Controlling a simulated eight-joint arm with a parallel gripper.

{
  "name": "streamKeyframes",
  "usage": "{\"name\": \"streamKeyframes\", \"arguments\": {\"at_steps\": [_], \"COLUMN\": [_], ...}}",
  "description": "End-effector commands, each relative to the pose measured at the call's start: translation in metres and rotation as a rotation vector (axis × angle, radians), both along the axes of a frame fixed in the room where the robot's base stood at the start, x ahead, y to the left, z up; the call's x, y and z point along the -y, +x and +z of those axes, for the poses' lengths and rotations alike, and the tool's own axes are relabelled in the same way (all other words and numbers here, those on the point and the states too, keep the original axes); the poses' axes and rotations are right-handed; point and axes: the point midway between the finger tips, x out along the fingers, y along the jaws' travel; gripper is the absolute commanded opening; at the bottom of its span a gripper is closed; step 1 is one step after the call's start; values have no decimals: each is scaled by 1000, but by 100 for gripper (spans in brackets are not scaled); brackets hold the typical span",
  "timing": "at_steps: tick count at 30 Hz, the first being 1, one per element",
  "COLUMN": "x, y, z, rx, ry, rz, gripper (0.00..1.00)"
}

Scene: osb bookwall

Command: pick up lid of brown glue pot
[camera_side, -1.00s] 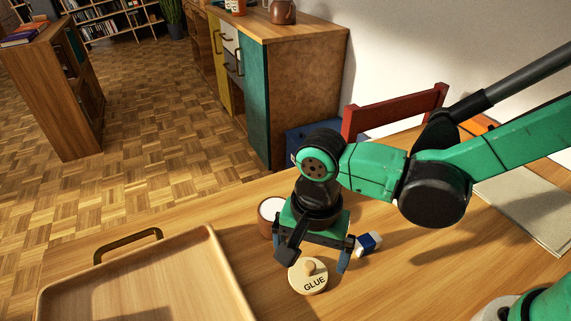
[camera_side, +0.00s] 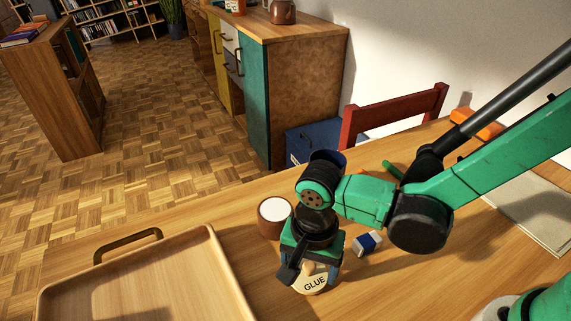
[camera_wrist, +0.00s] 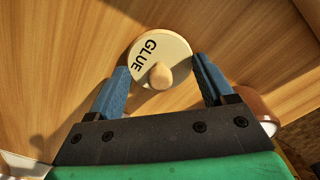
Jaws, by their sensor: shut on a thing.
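The cream round lid (camera_side: 315,284) marked GLUE has a wooden knob on top. It also shows in the wrist view (camera_wrist: 150,50), with the knob (camera_wrist: 160,76) between my fingers. My gripper (camera_wrist: 162,78) is over the lid, its blue fingers at either side of the lid's rim, shut on it. The lid is at table height or just above; I cannot tell which. The brown glue pot (camera_side: 274,223) stands open behind the gripper, apart from the lid, its white contents showing. Part of the pot shows at the right of the wrist view (camera_wrist: 256,103).
A wooden tray (camera_side: 222,270) with a dark handle lies left of the lid. A blue and white block (camera_side: 367,243) sits right of my gripper. A green rod (camera_side: 393,170) and grey sheets (camera_side: 540,210) lie farther right. A red chair (camera_side: 395,115) stands behind the table.

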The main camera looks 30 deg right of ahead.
Motion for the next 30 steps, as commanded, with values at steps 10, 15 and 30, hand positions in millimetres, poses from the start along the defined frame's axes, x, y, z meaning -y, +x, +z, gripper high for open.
{"name": "streamKeyframes", "arguments": {"at_steps": [10,15,30], "x": [0,0,0], "y": [0,0,-1], "z": [5,22,144], "rx": [0,0,0], "ry": [0,0,0], "rz": [0,0,0], "gripper": [26,26,26]}}
